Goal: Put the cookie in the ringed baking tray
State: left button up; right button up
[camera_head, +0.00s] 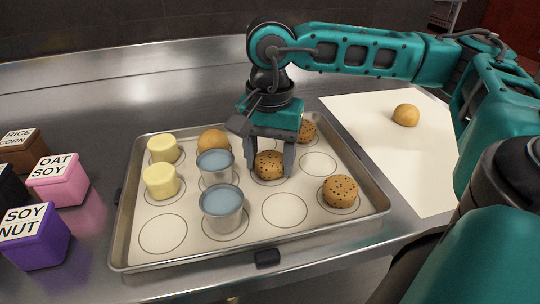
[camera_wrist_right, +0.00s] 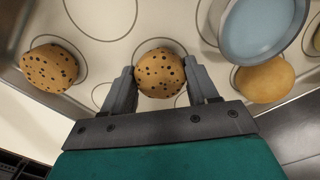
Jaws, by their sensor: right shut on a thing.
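My right gripper (camera_head: 269,160) is shut on a speckled brown cookie (camera_head: 269,166), with one finger on each side of it. The cookie is low, at a printed ring on the baking tray (camera_head: 152,257); I cannot tell whether it touches the surface. In the right wrist view the cookie (camera_wrist_right: 159,72) sits between the fingertips (camera_wrist_right: 160,88), and ring lines show around it. Two more speckled cookies are on the tray, one behind the gripper (camera_head: 306,131) and one at the front right (camera_head: 340,190). My left gripper is not in view.
The tray also holds two yellow cylinders (camera_head: 161,181), a plain bun (camera_head: 212,139) and two blue-topped cups (camera_head: 222,207). Empty rings show at the front (camera_head: 285,210) and right. Another bun (camera_head: 405,115) lies on a white sheet (camera_head: 385,150). Labelled blocks (camera_head: 61,180) stand left.

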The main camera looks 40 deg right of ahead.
aim_at(270, 159)
jog(key=shift+f, duration=0.25)
jog(key=o, duration=1)
jog(key=shift+r, duration=0.1)
jog(key=shift+o, duration=0.2)
notch_tip(270, 159, up, 12)
jog(key=p, duration=0.2)
jog(key=shift+r, duration=0.2)
